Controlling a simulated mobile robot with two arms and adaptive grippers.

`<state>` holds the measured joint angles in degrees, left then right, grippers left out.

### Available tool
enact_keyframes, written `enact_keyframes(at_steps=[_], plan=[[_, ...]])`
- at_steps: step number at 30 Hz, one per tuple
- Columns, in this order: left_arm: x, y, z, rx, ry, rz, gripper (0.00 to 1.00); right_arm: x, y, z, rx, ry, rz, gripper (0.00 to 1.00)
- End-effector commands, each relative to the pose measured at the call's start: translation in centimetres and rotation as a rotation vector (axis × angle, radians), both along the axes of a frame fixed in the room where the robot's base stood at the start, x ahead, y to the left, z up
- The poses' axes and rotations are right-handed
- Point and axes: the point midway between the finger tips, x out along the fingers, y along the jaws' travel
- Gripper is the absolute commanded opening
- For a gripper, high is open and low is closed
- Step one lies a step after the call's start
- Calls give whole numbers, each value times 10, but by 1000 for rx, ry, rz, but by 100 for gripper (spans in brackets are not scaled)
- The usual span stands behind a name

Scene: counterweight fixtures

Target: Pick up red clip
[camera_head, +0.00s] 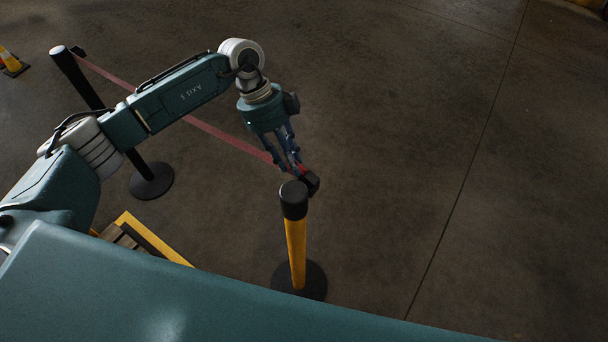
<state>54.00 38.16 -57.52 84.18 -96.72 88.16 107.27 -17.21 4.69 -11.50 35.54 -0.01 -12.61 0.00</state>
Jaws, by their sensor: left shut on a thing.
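A red belt (222,133) runs from the head of a black post (80,80) at the left to the fingers of my left gripper (292,170). The red clip (302,168) is a small patch of red at the belt's end, mostly hidden by the fingers. My left gripper is shut on it, beside a black block (311,182) at the top of a yellow post (297,250). I cannot tell whether the clip touches that block. My right gripper is out of view.
Both posts stand upright on round black bases. A yellow-edged platform (150,240) lies at the lower left, partly hidden by my body. The concrete floor to the right is clear.

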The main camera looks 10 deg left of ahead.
Motion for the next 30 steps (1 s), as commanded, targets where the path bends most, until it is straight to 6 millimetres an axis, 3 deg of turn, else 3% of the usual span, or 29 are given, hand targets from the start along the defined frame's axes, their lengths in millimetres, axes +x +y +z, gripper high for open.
enact_keyframes(at_steps=[8, 14, 20, 30], plan=[[5, 0, 5, -2, -12, 6, 0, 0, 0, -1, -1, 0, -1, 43], [6, -1, 22, -5, -16, 7, 0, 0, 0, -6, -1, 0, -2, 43], [5, 0, 64, -4, -17, 4, 0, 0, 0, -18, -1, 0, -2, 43], [3, -1, 158, -3, -11, 3, 0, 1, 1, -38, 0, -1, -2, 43]])
